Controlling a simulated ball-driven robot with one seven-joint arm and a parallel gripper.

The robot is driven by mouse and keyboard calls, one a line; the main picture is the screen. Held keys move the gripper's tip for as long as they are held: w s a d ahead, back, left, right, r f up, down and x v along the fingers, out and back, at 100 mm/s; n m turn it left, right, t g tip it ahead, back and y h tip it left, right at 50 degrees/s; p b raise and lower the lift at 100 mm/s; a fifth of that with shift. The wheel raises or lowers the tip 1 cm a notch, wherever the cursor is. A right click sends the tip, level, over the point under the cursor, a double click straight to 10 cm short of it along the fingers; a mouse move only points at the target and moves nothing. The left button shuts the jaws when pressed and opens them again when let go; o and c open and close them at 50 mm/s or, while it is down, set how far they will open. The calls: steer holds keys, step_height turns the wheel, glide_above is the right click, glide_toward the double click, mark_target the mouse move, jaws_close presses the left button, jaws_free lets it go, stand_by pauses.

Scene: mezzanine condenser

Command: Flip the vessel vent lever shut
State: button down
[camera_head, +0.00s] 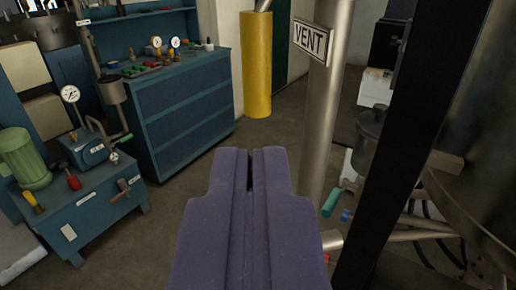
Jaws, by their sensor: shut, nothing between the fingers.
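My gripper (250,160) is in the lower middle of the view, purple, with its two fingers together and nothing between them. Just right of its fingertips in the picture stands a pale metal pipe (321,125) with a VENT sign (310,39) near its top. A teal-green lever handle (331,203) slants beside the pipe's lower part, to the right of my gripper and apart from it in the picture. I cannot tell whether this is the vent lever. Small blue (346,215) and red (327,258) parts show near it. The pipe's lower end is hidden behind my gripper.
A dark post (415,130) and a large metal vessel (485,150) crowd the right side. A blue drawer cabinet (185,100), a yellow column (257,65) and a pump bench (85,210) stand at left and back. Bare floor (175,195) lies left of my gripper.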

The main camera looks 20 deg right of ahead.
mark_target(254, 72)
steer(key=shift+s+a+f, duration=0.1)
steer(key=shift+s+f, duration=0.25)
steer(key=shift+s, duration=0.1)
steer(key=shift+w, duration=0.1)
steer(key=p+x, duration=0.1)
steer(key=x, duration=1.3)
steer(key=shift+r, duration=0.1)
